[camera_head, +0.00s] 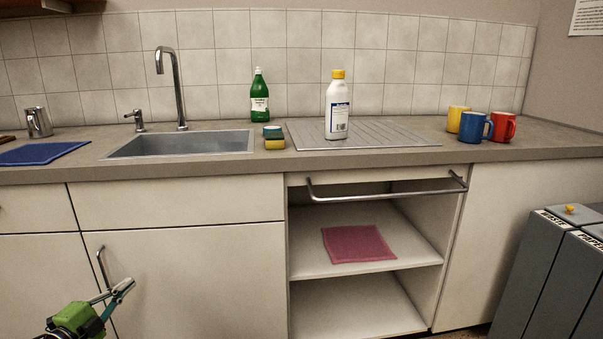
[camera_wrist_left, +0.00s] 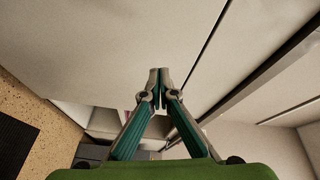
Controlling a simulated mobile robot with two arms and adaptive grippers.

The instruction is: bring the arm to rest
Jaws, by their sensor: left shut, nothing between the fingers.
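My left gripper (camera_head: 123,288) is at the lower left of the head view, in front of the white cabinet door (camera_head: 190,280) under the sink. The gripper has a green body and teal and grey fingers. In the left wrist view its fingertips (camera_wrist_left: 158,75) meet, and nothing is between them. My right gripper is in neither view.
The counter (camera_head: 225,166) holds a sink (camera_head: 180,144), a green bottle (camera_head: 259,98), a white bottle (camera_head: 339,108), sponges (camera_head: 274,143) and mugs (camera_head: 472,126). A towel bar (camera_head: 390,194) juts out above open shelves with a pink cloth (camera_head: 357,244). Grey bins (camera_head: 545,270) stand at right.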

